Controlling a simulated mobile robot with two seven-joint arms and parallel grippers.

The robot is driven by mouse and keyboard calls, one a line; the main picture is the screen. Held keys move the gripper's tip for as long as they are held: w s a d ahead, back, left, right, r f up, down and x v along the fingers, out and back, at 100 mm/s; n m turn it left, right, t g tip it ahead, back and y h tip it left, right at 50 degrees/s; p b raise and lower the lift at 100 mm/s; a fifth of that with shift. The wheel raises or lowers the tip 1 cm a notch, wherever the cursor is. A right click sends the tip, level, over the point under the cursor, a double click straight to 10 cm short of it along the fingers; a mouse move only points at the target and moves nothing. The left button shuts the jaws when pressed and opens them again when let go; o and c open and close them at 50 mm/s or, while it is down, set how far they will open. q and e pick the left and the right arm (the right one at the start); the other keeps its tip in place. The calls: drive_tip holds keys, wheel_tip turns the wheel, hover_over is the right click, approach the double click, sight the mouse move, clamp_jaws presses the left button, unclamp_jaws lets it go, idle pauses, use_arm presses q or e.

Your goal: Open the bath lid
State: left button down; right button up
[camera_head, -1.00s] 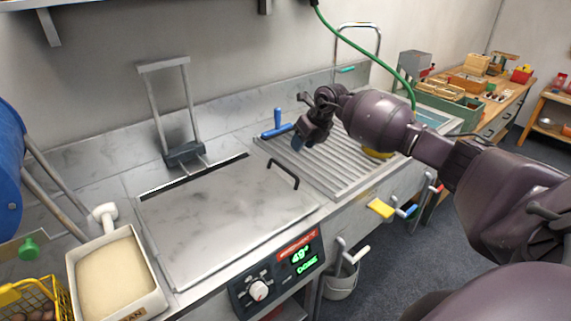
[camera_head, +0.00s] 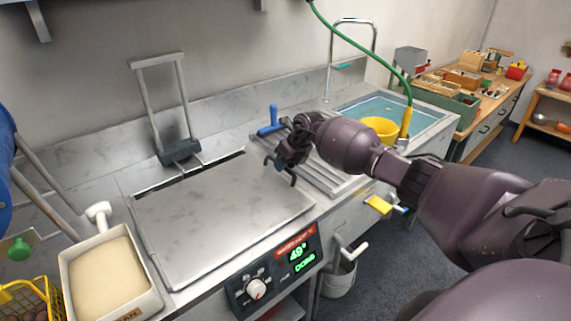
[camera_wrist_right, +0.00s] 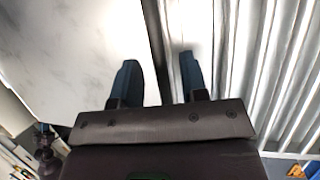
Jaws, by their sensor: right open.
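The bath lid (camera_head: 215,218) is a flat grey metal plate, lying shut over the bath in the counter. Its black bar handle (camera_head: 293,180) is near the lid's right edge and is partly hidden by my right gripper (camera_head: 281,164). That gripper is just above the handle and points down. In the right wrist view its two blue-grey fingers (camera_wrist_right: 160,78) are apart, with a dark bar between them that looks like the handle; I cannot tell if they touch it. The lid (camera_wrist_right: 75,50) shows bright on the left there. My left gripper is not in view.
A ribbed drainboard (camera_head: 325,175) lies right of the lid, with a blue-handled tool (camera_head: 270,122) behind. A control panel (camera_head: 275,275) is on the counter front. A tray of tan material (camera_head: 108,275) stands at left.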

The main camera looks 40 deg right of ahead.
drive_tip(key=shift+c, duration=0.3)
clamp_jaws()
drive_tip(key=shift+r, duration=0.15)
